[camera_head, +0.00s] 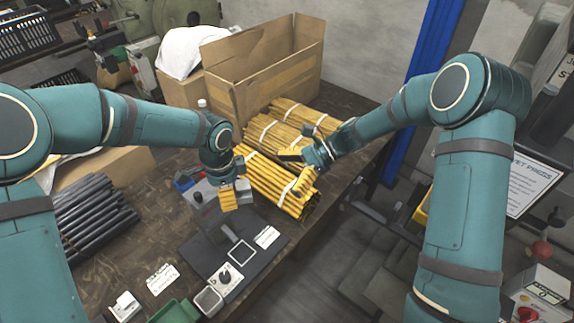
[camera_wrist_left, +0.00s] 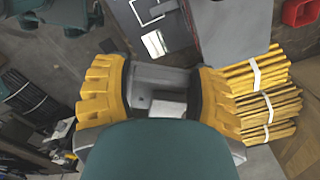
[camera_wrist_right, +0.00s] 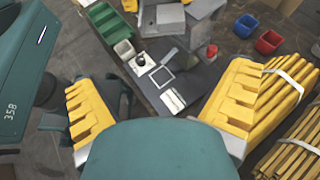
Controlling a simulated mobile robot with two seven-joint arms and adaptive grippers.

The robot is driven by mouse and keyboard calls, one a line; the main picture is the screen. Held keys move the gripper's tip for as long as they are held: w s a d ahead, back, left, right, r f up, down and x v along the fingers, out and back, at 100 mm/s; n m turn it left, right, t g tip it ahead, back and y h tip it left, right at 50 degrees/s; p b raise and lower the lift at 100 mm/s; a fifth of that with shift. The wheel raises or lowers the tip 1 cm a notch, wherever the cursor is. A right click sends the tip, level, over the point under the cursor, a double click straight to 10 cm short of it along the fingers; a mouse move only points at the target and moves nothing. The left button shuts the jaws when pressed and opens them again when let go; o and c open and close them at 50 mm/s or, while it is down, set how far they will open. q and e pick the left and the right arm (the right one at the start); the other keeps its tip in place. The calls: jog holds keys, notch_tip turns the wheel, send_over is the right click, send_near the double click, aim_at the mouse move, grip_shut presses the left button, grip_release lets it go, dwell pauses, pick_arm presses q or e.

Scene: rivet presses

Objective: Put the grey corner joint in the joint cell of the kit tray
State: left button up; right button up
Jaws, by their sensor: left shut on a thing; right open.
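The grey corner joint (camera_wrist_left: 160,80) is between the yellow fingers of my left gripper (camera_wrist_left: 162,100), which is shut on it. In the head view my left gripper (camera_head: 229,198) hangs beyond the far side of a dark board, which looks like the kit tray (camera_head: 268,252); the joint is hard to make out there. The board has a pale square outline (camera_head: 241,252) and a white label (camera_head: 266,237). It also shows in the right wrist view (camera_wrist_right: 193,82). My right gripper (camera_head: 298,168) is open and empty, above the bundles of yellow rods.
Bundled yellow rods (camera_head: 270,190) lie right of the left gripper, before a cardboard box (camera_head: 262,85). Dark tubes (camera_head: 95,220) lie left. A knobbed plate (camera_head: 226,278), grey bin (camera_head: 208,300) and green bin (camera_head: 178,312) stand at the near side. Red (camera_wrist_right: 268,42) and blue (camera_wrist_right: 246,26) bins stand beyond.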

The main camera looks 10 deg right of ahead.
aim_at(248, 186)
jog(key=shift+y, duration=0.4)
jog(key=x, duration=0.3)
jog(key=r+x, duration=0.1)
jog(key=x, duration=0.3)
jog(key=w+x, duration=0.1)
jog(key=x, duration=0.3)
jog(key=shift+s+a+r, duration=0.1)
jog(key=shift+a+r, duration=0.2)
jog(key=shift+a, duration=0.05)
